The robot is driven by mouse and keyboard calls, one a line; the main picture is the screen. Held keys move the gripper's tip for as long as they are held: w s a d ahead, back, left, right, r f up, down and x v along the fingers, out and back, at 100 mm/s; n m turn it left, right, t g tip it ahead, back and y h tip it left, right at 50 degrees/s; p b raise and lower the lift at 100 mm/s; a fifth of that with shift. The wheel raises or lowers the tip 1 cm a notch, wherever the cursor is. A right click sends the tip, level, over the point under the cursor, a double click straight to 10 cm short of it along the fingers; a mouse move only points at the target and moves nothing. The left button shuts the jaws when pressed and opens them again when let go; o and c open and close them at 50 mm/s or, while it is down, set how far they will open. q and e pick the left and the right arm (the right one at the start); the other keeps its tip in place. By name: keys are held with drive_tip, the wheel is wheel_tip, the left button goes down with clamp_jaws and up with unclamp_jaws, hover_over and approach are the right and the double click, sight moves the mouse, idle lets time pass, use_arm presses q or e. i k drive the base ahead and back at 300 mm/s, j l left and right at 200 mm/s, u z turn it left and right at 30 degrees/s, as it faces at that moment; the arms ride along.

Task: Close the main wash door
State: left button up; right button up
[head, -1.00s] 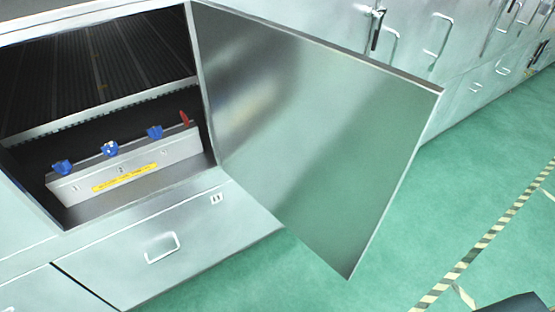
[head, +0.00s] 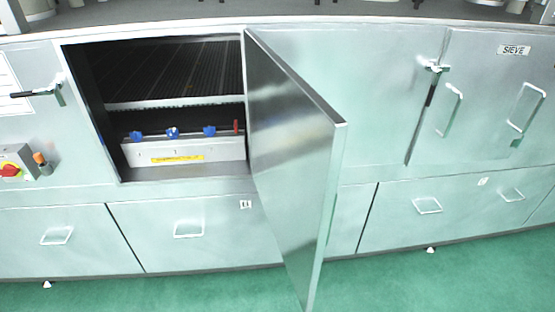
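The main wash door (head: 292,150) is a plain metal panel hinged at the right side of a dark opening in the steel machine. It stands wide open and sticks out towards me. The opening (head: 182,178) shows a dark ribbed interior and a metal manifold (head: 185,151) with blue valve handles, one red handle and a yellow label. A latch handle (head: 45,94) sits on the machine front left of the opening. Neither of my grippers shows in the head view.
A panel with a red and yellow switch (head: 12,169) is at the left. Drawers (head: 190,235) with handles run below the opening. A closed door labelled SIEVE (head: 513,50) is at the right. The green floor (head: 420,288) in front is clear.

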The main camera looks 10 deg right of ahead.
sight(297, 140)
drive_tip(key=i+l+u, duration=0.25)
drive_tip(key=l, duration=0.3)
drive_tip(key=l+u, duration=0.25)
drive_tip(key=l, duration=0.25)
drive_tip(key=l+u, duration=0.25)
drive_tip(key=l, duration=0.3)
drive_tip(key=i, duration=0.05)
